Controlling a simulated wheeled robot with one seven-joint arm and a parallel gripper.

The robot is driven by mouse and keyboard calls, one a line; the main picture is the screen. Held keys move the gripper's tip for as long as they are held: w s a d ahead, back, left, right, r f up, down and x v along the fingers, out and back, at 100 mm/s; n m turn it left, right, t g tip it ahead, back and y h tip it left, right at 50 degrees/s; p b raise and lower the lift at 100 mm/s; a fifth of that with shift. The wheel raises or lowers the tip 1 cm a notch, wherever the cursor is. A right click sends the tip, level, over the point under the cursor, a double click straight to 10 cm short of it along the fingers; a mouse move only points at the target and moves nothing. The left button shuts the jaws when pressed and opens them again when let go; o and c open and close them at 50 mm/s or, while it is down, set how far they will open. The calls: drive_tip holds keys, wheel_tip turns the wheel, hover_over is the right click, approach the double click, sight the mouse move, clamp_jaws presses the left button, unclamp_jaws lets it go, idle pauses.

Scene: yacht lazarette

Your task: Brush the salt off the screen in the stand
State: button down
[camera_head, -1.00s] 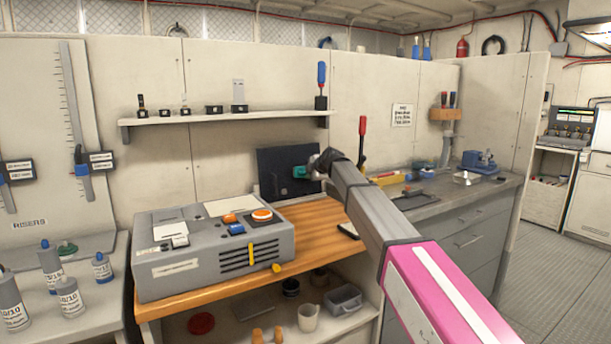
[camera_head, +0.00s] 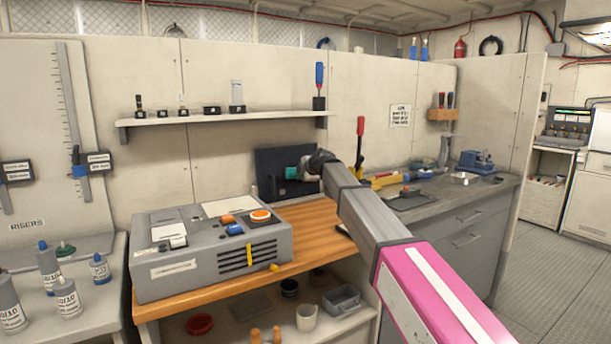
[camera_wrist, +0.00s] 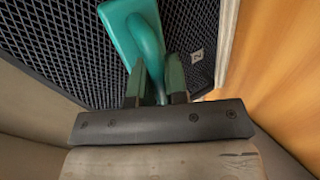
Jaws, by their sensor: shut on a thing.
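The dark mesh screen (camera_head: 268,168) stands upright at the back of the wooden bench, against the wall. It fills the upper part of the wrist view (camera_wrist: 60,50) as a fine black mesh. My gripper (camera_head: 308,168) is in front of the screen's right part. In the wrist view my gripper (camera_wrist: 157,85) is shut on a teal brush (camera_wrist: 148,40), also seen small in the head view (camera_head: 291,173). The brush overlaps the mesh; its bristles are hidden, so I cannot tell whether it touches. The stand and any salt cannot be made out clearly.
A grey box machine (camera_head: 212,258) with orange and blue buttons stands on the wooden bench (camera_head: 320,240), left of my arm. A shelf (camera_head: 225,118) with small tools is above. A grey workbench (camera_head: 465,215) with tools is at the right.

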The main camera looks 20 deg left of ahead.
drive_tip(key=shift+a, duration=0.25)
drive_tip(key=shift+s+d, duration=0.35)
drive_tip(key=shift+d, duration=0.05)
drive_tip(key=shift+s+d+r, duration=0.2)
drive_tip(key=shift+s+d, duration=0.6)
drive_tip(key=shift+d, duration=0.2)
drive_tip(key=shift+s+d+r, duration=0.15)
drive_tip(key=shift+s+d, duration=0.6)
drive_tip(key=shift+d, duration=0.2)
drive_tip(key=shift+s+d+r, duration=0.2)
drive_tip(key=shift+s+d, duration=0.75)
drive_tip(key=shift+d, duration=0.2)
